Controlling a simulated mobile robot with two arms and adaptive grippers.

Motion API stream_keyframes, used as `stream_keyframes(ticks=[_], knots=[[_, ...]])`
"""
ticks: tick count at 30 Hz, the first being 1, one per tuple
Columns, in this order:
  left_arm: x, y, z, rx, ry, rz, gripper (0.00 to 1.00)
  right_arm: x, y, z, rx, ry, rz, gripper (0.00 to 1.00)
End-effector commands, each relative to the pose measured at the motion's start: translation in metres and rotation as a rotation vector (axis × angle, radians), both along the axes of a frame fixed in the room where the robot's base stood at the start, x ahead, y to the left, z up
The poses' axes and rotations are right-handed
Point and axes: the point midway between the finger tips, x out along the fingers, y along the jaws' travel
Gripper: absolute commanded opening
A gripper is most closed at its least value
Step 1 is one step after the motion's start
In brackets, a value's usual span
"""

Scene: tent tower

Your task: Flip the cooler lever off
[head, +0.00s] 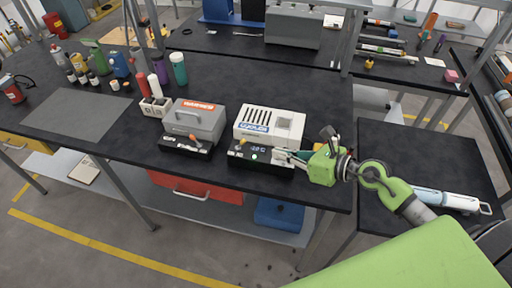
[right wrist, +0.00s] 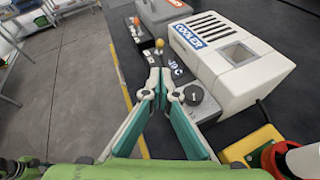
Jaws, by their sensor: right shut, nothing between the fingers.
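The cooler (head: 270,124) is a white box with dark vent slots and a blue label, standing on a black control base near the table's front edge. It also shows in the right wrist view (right wrist: 232,62). Its lever has a yellow knob (right wrist: 159,43) at the left of the base, beside a lit temperature display (right wrist: 176,68). A dark round dial (right wrist: 193,94) sits nearer my wrist. My right gripper (right wrist: 155,72) is shut and empty over the base front, its tips just short of the lever in the picture; contact cannot be told. My left gripper is out of view.
A grey box with an orange label (head: 198,120) and an orange lever (head: 193,137) stands just left of the cooler. The tabletop behind the cooler is mostly clear.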

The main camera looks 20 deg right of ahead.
Motion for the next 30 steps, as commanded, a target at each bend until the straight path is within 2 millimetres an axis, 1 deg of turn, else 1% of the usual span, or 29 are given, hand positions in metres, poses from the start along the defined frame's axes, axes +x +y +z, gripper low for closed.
stream_keyframes(ticks=[5, 8, 12, 18, 24, 30], knots=[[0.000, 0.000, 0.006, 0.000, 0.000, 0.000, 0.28, 0.010, 0.006, -0.002, 0.006, -0.001, -0.003, 0.00], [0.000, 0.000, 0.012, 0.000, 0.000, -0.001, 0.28, 0.022, 0.016, -0.005, 0.007, -0.003, -0.002, 0.00], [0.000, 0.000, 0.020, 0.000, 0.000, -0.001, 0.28, 0.042, 0.031, -0.015, 0.008, -0.001, -0.001, 0.00], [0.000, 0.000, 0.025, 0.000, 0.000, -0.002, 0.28, 0.065, 0.047, -0.029, 0.005, 0.000, -0.002, 0.00], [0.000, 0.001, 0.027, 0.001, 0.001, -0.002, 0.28, 0.075, 0.054, -0.035, 0.003, 0.000, -0.001, 0.00], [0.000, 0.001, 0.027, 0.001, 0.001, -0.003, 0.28, 0.076, 0.055, -0.036, 0.003, -0.001, -0.001, 0.00]])
